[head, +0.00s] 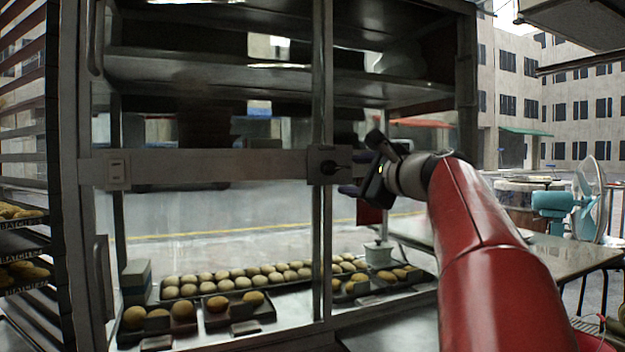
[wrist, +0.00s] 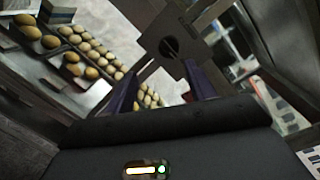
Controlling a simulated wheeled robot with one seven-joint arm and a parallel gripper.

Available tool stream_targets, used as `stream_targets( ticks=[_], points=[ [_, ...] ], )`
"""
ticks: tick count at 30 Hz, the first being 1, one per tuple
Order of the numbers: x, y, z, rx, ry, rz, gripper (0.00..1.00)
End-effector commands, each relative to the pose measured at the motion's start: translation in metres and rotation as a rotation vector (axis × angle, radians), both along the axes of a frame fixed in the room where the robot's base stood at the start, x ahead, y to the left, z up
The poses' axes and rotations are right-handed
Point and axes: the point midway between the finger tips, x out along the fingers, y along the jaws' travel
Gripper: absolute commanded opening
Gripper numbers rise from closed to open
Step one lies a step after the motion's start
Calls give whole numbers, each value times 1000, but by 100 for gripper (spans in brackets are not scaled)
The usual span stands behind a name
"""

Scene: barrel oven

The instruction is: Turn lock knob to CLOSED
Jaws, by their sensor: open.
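The lock knob (head: 331,167) is a small dark piece on a square dark plate where the flat metal crossbar (head: 230,166) meets the upright post of the glazed cabinet. In the wrist view the knob (wrist: 169,47) shows as a dark round spot with a thin line across it, on a grey plate. My gripper (head: 348,173) is just right of the plate in the head view, its fingers pointing towards it. In the wrist view the open fingers (wrist: 160,74) stand on either side below the knob, with nothing between them. I cannot read any CLOSED mark.
Trays of round buns (head: 235,280) lie behind the glass on the cabinet's lower level. A slatted rack (head: 25,170) with more trays stands at the left. A metal table (head: 560,252) and a turquoise fan (head: 588,200) are at the right, behind my red arm.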

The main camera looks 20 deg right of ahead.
Motion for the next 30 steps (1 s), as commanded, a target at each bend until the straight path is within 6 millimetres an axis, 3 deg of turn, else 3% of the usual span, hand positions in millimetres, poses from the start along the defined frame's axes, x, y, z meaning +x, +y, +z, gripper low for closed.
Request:
stream_targets(
  ticks=[5,18,29,30],
  points=[
    [8,-9,11,47,-29,-4,55],
    [70,3,11,42,-27,-4,55],
    [76,4,9,40,-27,-6,55],
    [76,4,9,40,-27,-6,51]
  ],
)
